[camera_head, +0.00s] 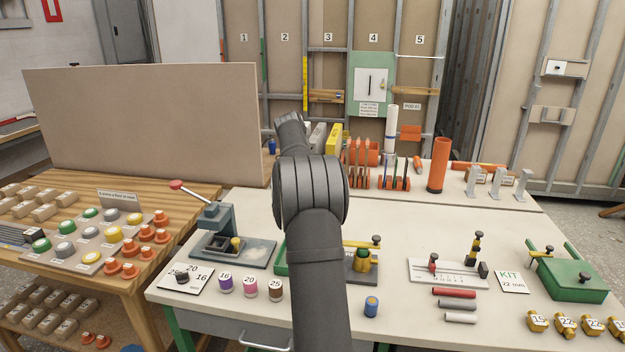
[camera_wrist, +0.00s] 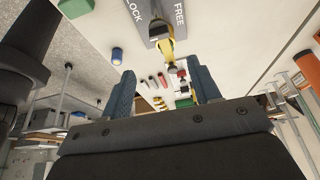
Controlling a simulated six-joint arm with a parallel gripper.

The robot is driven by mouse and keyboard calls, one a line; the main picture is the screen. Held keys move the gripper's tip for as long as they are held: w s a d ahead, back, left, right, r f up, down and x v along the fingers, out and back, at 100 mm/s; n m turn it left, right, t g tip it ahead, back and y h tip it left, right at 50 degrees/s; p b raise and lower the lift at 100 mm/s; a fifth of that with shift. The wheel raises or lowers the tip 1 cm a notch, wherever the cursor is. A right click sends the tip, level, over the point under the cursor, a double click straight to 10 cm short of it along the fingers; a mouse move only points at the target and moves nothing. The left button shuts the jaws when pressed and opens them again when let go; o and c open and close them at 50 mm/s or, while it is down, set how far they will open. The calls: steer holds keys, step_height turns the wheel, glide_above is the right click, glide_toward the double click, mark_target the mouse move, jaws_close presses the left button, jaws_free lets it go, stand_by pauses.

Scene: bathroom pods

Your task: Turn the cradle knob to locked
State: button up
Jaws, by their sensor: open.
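The cradle shows at the top edge of the wrist view as a grey plate (camera_wrist: 189,22) with the words LOCK on its left and FREE on its right. A yellow part and a dark knob sit between the words; I cannot tell exactly which word the knob points to. In the head view the cradle (camera_head: 362,262), with yellow-brass parts, is half hidden behind my arm. My gripper (camera_wrist: 163,90) is open and empty in the wrist view, its two dark fingers apart from the cradle. In the head view the gripper is hidden.
A lever press (camera_head: 222,235) stands left of my arm. A blue cylinder (camera_head: 371,307) is near the front edge. A white gauge plate (camera_head: 448,272), coloured rods and a green fixture (camera_head: 567,275) lie to the right. Orange tubes (camera_head: 437,166) and racks stand behind.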

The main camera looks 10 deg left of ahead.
steer(key=v, duration=0.5)
steer(key=shift+a+r, duration=0.15)
steer(key=shift+r, duration=0.15)
steer(key=x, duration=1.7)
steer(key=shift+f, duration=0.25)
